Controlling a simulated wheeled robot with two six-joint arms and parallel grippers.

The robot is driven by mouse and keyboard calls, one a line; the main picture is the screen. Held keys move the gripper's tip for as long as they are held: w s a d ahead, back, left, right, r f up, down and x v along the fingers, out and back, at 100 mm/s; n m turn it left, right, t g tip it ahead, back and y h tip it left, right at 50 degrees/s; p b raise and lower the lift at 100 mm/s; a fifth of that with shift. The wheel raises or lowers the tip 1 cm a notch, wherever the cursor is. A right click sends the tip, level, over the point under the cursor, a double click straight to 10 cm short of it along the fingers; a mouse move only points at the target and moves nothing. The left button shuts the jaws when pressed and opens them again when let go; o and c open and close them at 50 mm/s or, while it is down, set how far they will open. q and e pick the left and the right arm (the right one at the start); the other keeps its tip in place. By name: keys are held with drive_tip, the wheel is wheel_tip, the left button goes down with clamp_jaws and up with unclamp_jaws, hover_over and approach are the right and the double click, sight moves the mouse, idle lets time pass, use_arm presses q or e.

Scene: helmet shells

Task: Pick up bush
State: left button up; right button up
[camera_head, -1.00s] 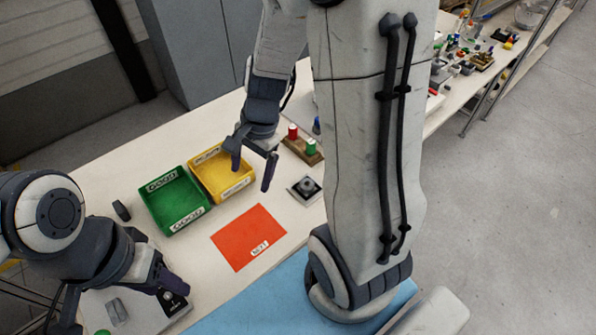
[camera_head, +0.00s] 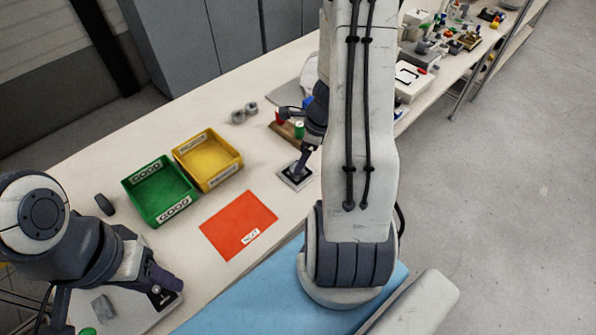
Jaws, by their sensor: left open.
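Two small grey round parts (camera_head: 244,112) lie on the table behind the yellow bin; they look like bushes, but I cannot be sure. A small square dark fixture (camera_head: 292,181) lies right of the red mat. One finger of my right gripper (camera_head: 292,143) comes down over it and hides its middle; I cannot tell whether it touches. The other finger is by the red and green cylinders, so the jaws look apart. My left gripper (camera_head: 163,283) is open at lower left, over the pale plate on the table's near end.
A green bin (camera_head: 160,190) and a yellow bin (camera_head: 208,160) stand side by side. A red mat (camera_head: 238,224) lies in front of them. A wooden block (camera_head: 285,131) holds a red and a green cylinder. A dark part (camera_head: 104,204) lies left of the green bin.

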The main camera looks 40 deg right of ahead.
drive_tip(key=b+x, duration=0.1)
drive_tip(key=x, duration=0.3)
drive_tip(key=shift+d+f+b, duration=0.1)
drive_tip(key=shift+f+b, duration=0.2)
drive_tip(key=shift+f, duration=0.05)
clamp_jaws()
drive_tip(key=shift+r, duration=0.15)
